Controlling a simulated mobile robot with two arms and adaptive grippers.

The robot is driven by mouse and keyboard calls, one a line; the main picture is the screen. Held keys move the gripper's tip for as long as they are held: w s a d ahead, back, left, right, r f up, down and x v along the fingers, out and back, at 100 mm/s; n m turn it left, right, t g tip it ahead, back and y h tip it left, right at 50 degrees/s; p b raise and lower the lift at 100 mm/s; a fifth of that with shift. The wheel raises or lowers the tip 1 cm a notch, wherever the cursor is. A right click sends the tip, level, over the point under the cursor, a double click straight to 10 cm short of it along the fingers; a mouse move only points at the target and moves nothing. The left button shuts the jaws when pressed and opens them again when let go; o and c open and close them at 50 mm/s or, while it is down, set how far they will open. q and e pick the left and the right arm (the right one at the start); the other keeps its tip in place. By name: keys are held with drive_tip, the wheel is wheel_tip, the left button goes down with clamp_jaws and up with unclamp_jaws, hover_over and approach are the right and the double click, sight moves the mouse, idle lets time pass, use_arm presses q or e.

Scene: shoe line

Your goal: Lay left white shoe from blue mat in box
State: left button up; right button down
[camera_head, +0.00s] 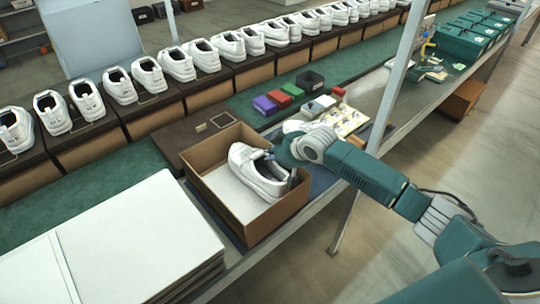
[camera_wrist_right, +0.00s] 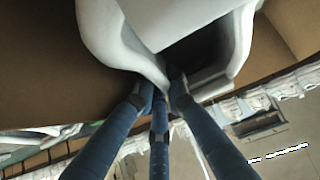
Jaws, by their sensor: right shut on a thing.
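The open brown cardboard box (camera_head: 225,139) stands on the bench. A white shoe (camera_head: 246,168) is inside its walls, toe and heel lying lengthwise; I cannot tell whether its sole touches the bottom. My right gripper (camera_head: 282,172) reaches over the box's right side and is shut on the shoe's collar. In the right wrist view the gripper's blue fingers (camera_wrist_right: 160,85) pinch the rim of the white shoe (camera_wrist_right: 105,35) beside its dark opening. The blue mat (camera_head: 322,178) shows partly beside the box. My left gripper is out of view.
White flat boards (camera_head: 120,245) are stacked at the front left. A white object (camera_head: 293,126), partly hidden by my arm, lies behind the box. Small coloured boxes (camera_head: 278,98) stand farther back. A long row of white shoes (camera_head: 177,65) lines the back.

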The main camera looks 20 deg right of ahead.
drive_tip(key=shift+f, duration=0.2)
idle(0.6)
drive_tip(key=c, duration=1.7)
unclamp_jaws()
drive_tip(key=shift+f, duration=0.1)
